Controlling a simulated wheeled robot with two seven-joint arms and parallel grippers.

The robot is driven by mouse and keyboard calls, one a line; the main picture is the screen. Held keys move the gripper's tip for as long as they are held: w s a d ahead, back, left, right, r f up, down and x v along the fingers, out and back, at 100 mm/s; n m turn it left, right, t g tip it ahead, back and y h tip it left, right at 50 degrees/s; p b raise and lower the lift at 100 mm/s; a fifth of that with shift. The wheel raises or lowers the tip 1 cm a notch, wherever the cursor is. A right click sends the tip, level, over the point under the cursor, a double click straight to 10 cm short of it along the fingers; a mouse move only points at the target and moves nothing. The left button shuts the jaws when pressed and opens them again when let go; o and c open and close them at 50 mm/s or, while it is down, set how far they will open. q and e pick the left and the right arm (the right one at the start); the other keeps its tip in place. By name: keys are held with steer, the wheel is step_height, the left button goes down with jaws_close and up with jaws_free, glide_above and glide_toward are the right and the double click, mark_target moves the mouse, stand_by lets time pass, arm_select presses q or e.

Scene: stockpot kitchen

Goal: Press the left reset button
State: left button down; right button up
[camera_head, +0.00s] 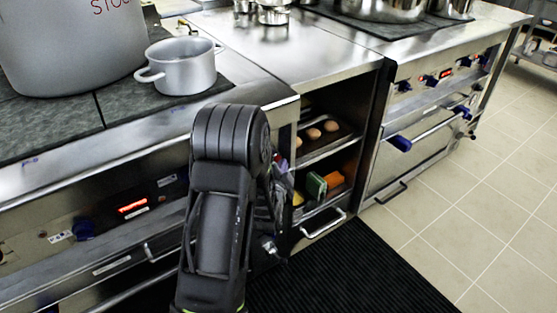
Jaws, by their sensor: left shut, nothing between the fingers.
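The left stove's front panel (60,222) carries a lit red display (133,206), a blue knob (84,229) and small labels. The left reset button cannot be made out for certain; part of the panel is hidden behind my arm. My black left arm rises from the bottom middle in front of the stove. My left gripper (276,252) is partly hidden behind that arm, low beside the open shelf unit. It is shut and holds nothing. I cannot tell whether it touches anything. My right gripper is not in view.
A large grey stockpot (65,50) and a smaller pot (184,72) stand on the left stove. An open shelf unit (322,215) holds a tray of round brown items. Another stove (425,130) stands right. A black mat (350,275) lies on the tiled floor, which is clear at right.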

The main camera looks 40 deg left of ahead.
arm_select(q)
steer(key=shift+w+a, duration=0.1)
steer(key=shift+a, duration=0.3)
stand_by(0.5)
steer(key=shift+d, duration=0.15)
steer(key=shift+s+d, duration=0.25)
steer(key=shift+d, duration=0.4)
steer(key=d, duration=0.2)
steer(key=s+d, duration=0.1)
steer(key=d, duration=0.1)
steer(key=shift+s+d, duration=0.2)
steer(key=shift+d, duration=0.2)
stand_by(0.8)
